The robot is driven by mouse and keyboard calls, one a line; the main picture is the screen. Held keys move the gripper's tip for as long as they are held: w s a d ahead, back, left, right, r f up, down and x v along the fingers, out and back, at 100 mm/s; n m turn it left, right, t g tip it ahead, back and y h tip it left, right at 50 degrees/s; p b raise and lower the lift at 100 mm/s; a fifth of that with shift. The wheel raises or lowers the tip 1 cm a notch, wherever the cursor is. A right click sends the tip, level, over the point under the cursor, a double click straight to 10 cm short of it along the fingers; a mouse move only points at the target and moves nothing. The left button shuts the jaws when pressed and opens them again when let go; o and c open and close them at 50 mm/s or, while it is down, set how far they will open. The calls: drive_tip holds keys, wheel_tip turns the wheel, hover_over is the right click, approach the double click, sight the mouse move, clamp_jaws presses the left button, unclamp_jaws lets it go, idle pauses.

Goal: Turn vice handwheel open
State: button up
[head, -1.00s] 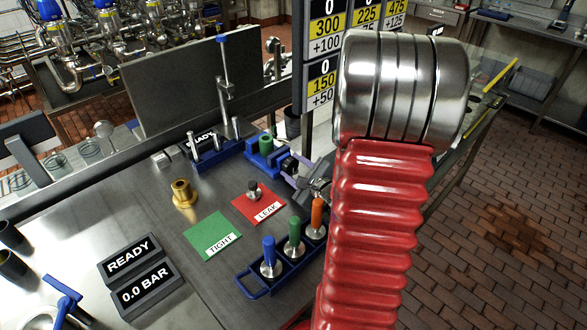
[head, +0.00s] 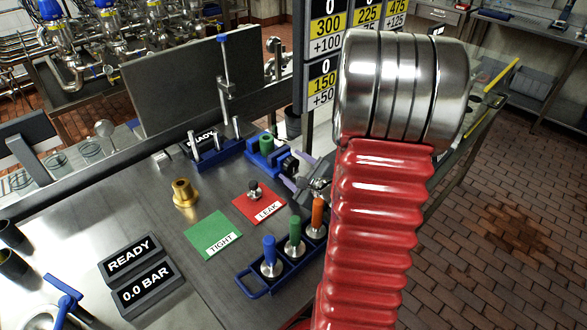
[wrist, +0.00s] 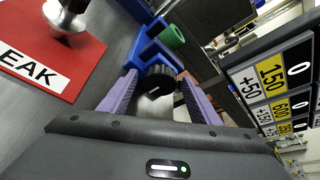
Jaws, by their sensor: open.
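The blue vice (head: 262,158) sits on the steel bench in the head view, with a green cylinder (head: 266,144) in it. In the wrist view the vice (wrist: 150,45) and the green cylinder (wrist: 173,36) are ahead of my gripper. The dark, ridged handwheel (wrist: 160,80) is on the near side of the vice, between the tips of my purple fingers. My gripper (head: 297,170) is open, with one finger on each side of the handwheel. Whether the fingers touch it I cannot tell. My red arm hides part of the bench to the right.
A red LEAK mat (head: 259,203) with a small metal fitting and a green TIGHT mat (head: 213,235) lie near the gripper. A blue rack (head: 285,262) holds several coloured-handled tools. A brass part (head: 184,193) stands left. Number boards (head: 322,85) rise behind.

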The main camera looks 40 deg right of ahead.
wheel_tip(320, 180, up, 10)
idle(0.8)
drive_tip(key=a+r+n+g+y, duration=0.15)
drive_tip(key=a+n+y, duration=0.4)
drive_tip(key=a, duration=0.75)
drive_tip(key=a+r+n+g+y, duration=0.1)
drive_tip(key=a+n+g+y, duration=0.15)
drive_tip(key=a+n, duration=0.85)
drive_tip(key=s+a+n+g, duration=0.4)
drive_tip(key=s+a+n, duration=0.2)
drive_tip(key=s+a, duration=0.35)
drive_tip(key=s+d+r+n+h, duration=0.1)
drive_tip(key=s+d+n+h, duration=0.1)
drive_tip(key=s+n+h, duration=0.2)
drive_tip(key=shift+s+n+g+h, duration=0.35)
drive_tip(key=shift+s+n, duration=0.75)
drive_tip(key=shift+n, duration=0.75)
